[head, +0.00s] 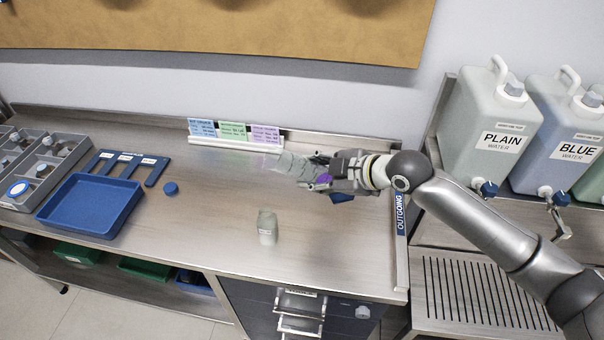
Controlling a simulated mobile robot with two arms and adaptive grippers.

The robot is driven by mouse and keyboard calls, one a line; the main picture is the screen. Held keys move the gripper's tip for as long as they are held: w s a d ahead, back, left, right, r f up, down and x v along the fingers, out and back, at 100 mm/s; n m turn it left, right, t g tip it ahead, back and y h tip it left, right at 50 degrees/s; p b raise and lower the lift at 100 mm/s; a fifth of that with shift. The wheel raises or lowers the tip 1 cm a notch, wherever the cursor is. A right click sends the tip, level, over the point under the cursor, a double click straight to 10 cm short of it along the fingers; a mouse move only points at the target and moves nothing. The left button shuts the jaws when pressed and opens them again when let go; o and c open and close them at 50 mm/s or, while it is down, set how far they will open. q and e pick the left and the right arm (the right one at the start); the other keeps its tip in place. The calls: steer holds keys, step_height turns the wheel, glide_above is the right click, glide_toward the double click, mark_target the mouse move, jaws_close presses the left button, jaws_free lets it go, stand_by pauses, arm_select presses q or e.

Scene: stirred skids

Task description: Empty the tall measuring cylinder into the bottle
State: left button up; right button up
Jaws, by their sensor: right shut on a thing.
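My right gripper (318,174) is shut on a clear vessel (292,164), which looks like the measuring cylinder. The vessel is tilted far over, nearly level, and points left above the bench. A small purple patch (323,179) shows by the fingers; I cannot tell if it is liquid or part of the vessel. The bottle (267,228), small, pale and translucent, stands upright on the bench, apart from the vessel and nearer the front edge. Its contents are not clear. A round blue cap (171,188) lies on the bench to the left. My left gripper is not in view.
A blue tray (91,206) and a grey compartment rack (42,164) stand at left. A card holder (236,143) stands at the back. A blue item (341,197) lies beneath my right gripper. Water jugs (490,128) stand at right.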

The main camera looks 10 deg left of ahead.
stand_by(0.3)
steer(key=shift+w+d+f+h+p, duration=0.1)
steer(key=shift+d+f+h+p, duration=0.05)
steer(key=shift+f+h+p, duration=0.25)
steer(key=shift+d+f+n, duration=0.1)
steer(key=shift+f+n, duration=0.1)
steer(key=shift+n, duration=0.1)
steer(key=shift+f+p, duration=0.1)
steer(key=shift+p, duration=0.2)
steer(key=shift+w+d+f+h, duration=0.1)
steer(key=shift+f+h, duration=0.15)
steer(key=shift+h, duration=0.05)
steer(key=shift+d+f+n+t+h+p, duration=0.1)
steer(key=shift+f+n+t+h+p, duration=0.25)
steer(key=shift+f+n+h, duration=0.1)
